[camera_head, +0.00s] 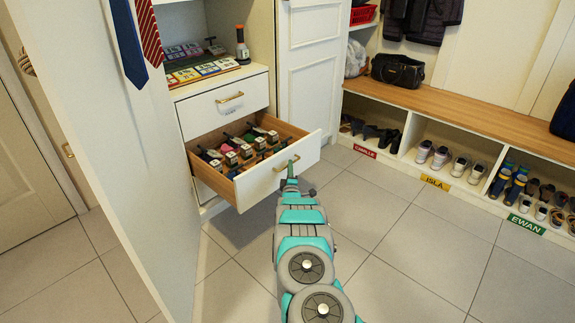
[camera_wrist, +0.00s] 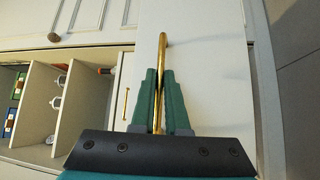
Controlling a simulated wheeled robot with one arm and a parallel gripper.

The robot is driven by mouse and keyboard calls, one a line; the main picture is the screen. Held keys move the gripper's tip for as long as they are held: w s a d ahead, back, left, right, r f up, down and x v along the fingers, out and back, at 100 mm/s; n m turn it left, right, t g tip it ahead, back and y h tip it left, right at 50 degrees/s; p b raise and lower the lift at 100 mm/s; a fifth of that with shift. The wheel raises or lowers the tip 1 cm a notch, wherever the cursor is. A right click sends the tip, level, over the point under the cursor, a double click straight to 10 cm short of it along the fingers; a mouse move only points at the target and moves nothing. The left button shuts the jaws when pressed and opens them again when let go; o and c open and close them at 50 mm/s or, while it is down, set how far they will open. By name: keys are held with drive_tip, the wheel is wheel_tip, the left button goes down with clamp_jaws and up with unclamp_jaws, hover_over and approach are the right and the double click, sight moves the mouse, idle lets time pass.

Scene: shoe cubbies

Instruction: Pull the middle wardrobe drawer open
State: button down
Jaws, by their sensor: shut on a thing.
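The middle wardrobe drawer (camera_head: 258,187) stands well out of the white wardrobe, showing its wooden sides and several small items in compartments. Its white front (camera_wrist: 207,75) fills much of the wrist view, with the compartments at left. My gripper (camera_head: 291,167) is at this front; in the wrist view its green fingers (camera_wrist: 160,88) are shut on the brass handle (camera_wrist: 163,48), one on each side. In the head view my gripper mostly hides the handle.
The upper drawer (camera_head: 222,106) is shut, with its own brass handle. An open wardrobe door (camera_head: 130,150) with hanging ties stands at left. A shoe bench (camera_head: 470,118) with labelled cubbies runs along the right. The tiled floor (camera_head: 400,235) between is clear.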

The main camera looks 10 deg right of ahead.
drive_tip(key=shift+s+d+f, duration=0.1)
drive_tip(key=shift+s, duration=0.1)
drive_tip(key=c, duration=0.9)
unclamp_jaws()
drive_tip(key=shift+s, duration=0.15)
drive_tip(key=shift+v, duration=3.75)
